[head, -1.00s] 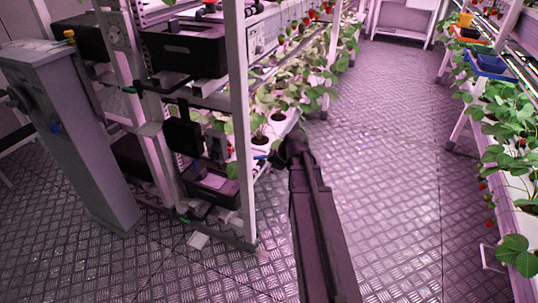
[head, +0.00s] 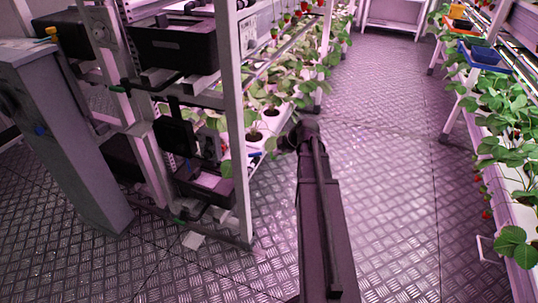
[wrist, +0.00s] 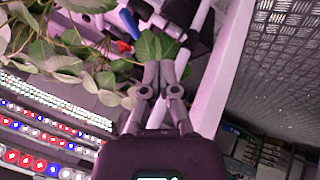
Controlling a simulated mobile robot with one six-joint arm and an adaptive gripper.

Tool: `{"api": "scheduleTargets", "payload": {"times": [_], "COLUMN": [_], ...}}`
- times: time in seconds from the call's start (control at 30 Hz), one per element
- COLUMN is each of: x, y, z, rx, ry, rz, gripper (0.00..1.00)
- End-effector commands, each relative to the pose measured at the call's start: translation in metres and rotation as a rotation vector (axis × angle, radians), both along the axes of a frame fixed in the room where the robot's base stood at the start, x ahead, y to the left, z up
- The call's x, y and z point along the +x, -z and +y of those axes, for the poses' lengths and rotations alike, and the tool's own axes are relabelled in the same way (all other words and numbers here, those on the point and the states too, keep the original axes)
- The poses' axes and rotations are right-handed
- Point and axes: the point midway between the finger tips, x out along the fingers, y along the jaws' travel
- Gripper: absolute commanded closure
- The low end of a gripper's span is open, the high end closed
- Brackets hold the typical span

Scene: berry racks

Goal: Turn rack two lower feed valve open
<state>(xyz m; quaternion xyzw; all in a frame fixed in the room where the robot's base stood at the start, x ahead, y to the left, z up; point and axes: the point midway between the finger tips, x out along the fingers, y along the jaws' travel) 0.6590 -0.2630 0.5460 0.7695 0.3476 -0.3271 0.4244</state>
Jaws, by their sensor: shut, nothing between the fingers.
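A small blue handle (head: 256,154) shows low on the near rack, beside the leaves of its lower plant row; it looks like a valve lever, but its position is hard to read. A blue lever (wrist: 129,23) also shows in the wrist view, at upper left among leaves, next to a pale pipe. My gripper (wrist: 160,72) is shut and empty, its fingertips in front of a green leaf, below and right of the blue lever and apart from it in the picture. In the head view my arm hides the gripper.
The near rack's white post (head: 236,130) stands left of my arm. Strawberry plants (head: 270,97) crowd its shelves. A black crate (head: 172,48) and a grey pedestal (head: 72,150) are at left. Another plant rack (head: 500,125) lines the right. The metal floor aisle (head: 385,150) is clear.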

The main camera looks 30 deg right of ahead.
Motion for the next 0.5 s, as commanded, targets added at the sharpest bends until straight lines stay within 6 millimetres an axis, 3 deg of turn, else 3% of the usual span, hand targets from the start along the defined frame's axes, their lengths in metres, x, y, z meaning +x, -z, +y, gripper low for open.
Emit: {"api": "scheduleTargets", "payload": {"times": [0.5], "x": [0.020], "y": [0.033], "z": [0.007], "rx": [0.000], "ry": [0.002], "rz": [0.000], "gripper": [1.00]}}
